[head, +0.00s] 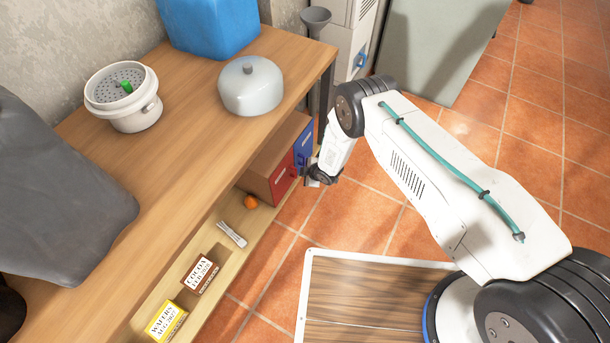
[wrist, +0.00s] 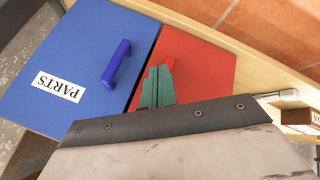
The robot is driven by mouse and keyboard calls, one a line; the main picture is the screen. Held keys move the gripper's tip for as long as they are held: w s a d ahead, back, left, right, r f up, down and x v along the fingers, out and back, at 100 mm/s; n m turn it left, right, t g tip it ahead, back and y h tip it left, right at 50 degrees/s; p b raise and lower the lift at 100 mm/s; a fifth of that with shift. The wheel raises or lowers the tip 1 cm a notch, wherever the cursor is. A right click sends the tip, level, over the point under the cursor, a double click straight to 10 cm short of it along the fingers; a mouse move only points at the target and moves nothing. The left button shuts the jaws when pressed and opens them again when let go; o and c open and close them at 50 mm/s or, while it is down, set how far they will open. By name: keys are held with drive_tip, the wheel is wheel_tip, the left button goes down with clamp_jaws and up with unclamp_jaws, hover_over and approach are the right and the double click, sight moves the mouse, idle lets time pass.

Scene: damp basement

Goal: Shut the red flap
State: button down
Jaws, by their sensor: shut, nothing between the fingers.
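The red flap (head: 284,180) is on the front of a brown wooden box on the low shelf under the table. It also shows in the wrist view (wrist: 205,72), beside the blue flap (wrist: 75,60) with its blue handle and PARTS label. The red flap looks about level with the blue one; a small gap cannot be ruled out. My gripper (head: 309,181) is in front of the red flap. In the wrist view its green fingers (wrist: 156,86) are together and empty, over the flap's edge beside the blue flap. A red handle (wrist: 170,63) shows partly behind them; contact cannot be told.
The low shelf also holds an orange ball (head: 250,202), a pale metal tool (head: 232,235), a cocoa box (head: 201,273) and a wafers box (head: 166,322). The wooden tabletop (head: 190,130) overhangs the shelf. Tiled floor (head: 365,220) in front is clear.

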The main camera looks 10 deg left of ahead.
drive_tip(key=shift+d, duration=0.1)
drive_tip(key=shift+s+a, duration=0.25)
drive_tip(key=shift+a, duration=0.45)
drive_tip(key=shift+s+d, duration=0.25)
drive_tip(key=shift+d, duration=0.15)
drive_tip(key=w+d+r, duration=0.1)
drive_tip(key=d+r, duration=0.7)
drive_tip(key=d, duration=0.1)
drive_tip(key=shift+d, duration=0.1)
